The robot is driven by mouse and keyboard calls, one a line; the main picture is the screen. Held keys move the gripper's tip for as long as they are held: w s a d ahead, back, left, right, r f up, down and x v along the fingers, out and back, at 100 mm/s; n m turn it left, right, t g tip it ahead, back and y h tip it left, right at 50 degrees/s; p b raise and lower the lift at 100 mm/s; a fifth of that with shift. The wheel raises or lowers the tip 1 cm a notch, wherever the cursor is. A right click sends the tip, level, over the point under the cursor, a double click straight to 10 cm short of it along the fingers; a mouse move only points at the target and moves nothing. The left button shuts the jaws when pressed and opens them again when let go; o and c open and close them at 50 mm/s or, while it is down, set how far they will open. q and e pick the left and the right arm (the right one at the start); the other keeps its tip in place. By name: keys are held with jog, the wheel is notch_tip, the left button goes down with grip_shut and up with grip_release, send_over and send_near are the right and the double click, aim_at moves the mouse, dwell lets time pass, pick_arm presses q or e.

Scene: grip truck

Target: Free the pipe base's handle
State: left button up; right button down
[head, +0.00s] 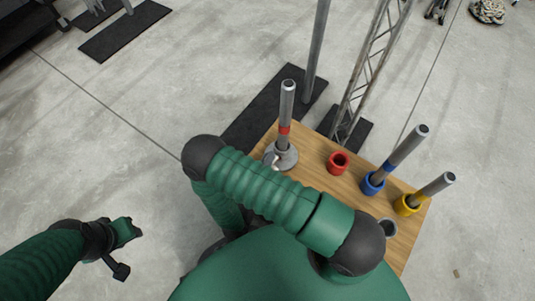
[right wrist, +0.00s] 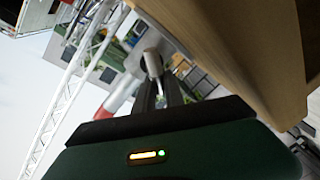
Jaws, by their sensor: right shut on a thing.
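The pipe base (head: 284,158) is a grey round foot on the wooden table, with a grey pipe (head: 286,100) with a red band standing upright in it. A small pale handle (head: 270,158) shows at its left side. In the right wrist view my right gripper (right wrist: 158,80) is shut on this handle (right wrist: 152,62), a pale rounded cylinder; the pipe's red band (right wrist: 104,112) is beside it. In the head view my right arm hides that gripper. My left gripper (head: 125,238) hangs away from the table at the left; its jaw opening is unclear.
A pole and lattice truss (head: 368,65) stand behind.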

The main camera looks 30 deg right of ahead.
jog(key=shift+s+f+n+g+p, duration=0.2)
jog(key=shift+f+n+g+p, duration=0.1)
jog(key=shift+n+p, duration=0.5)
jog(key=shift+f+n+p, duration=0.15)
jog(key=shift+n+p, duration=0.15)
jog(key=shift+n, duration=0.1)
jog(key=shift+f, duration=0.1)
jog(key=c, duration=1.4)
grip_release()
